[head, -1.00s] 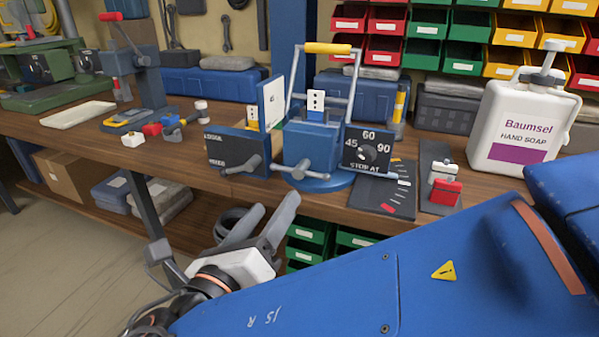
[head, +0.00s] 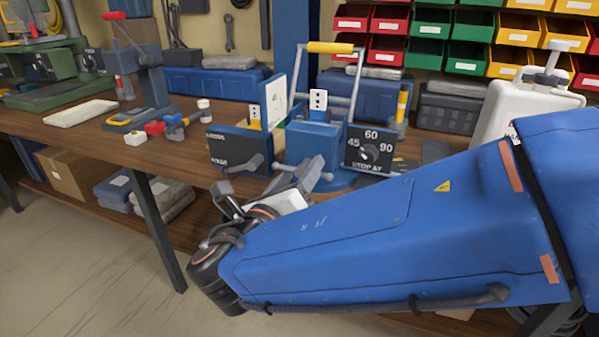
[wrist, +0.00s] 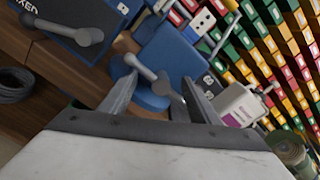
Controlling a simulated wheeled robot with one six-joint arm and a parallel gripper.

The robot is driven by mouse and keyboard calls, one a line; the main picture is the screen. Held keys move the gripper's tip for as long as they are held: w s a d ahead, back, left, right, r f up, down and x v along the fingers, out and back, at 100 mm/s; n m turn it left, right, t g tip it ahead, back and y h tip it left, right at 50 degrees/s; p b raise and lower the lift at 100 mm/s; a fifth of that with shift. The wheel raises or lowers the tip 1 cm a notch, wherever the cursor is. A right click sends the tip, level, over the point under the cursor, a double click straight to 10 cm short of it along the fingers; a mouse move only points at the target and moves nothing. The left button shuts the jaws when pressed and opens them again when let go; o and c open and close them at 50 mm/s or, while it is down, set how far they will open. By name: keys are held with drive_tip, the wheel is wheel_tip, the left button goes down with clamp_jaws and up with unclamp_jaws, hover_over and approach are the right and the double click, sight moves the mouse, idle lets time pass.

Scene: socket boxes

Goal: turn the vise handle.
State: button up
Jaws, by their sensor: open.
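My gripper (wrist: 159,86) is open, with one finger to each side of the handle. I cannot tell whether either finger touches it. In the head view my gripper (head: 263,184) is in front of the vise, and its fingers and my arm hide much of the handle and base.
A dark box with a grey lever (head: 240,160) stands just left of the vise. A dial panel (head: 369,150) stands right of it. A white soap bottle (head: 519,103) is farther right, partly hidden by my arm. Bins line the back wall.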

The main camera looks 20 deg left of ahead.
drive_tip(key=shift+w, duration=0.2)
clamp_jaws()
drive_tip(key=shift+m, duration=0.4)
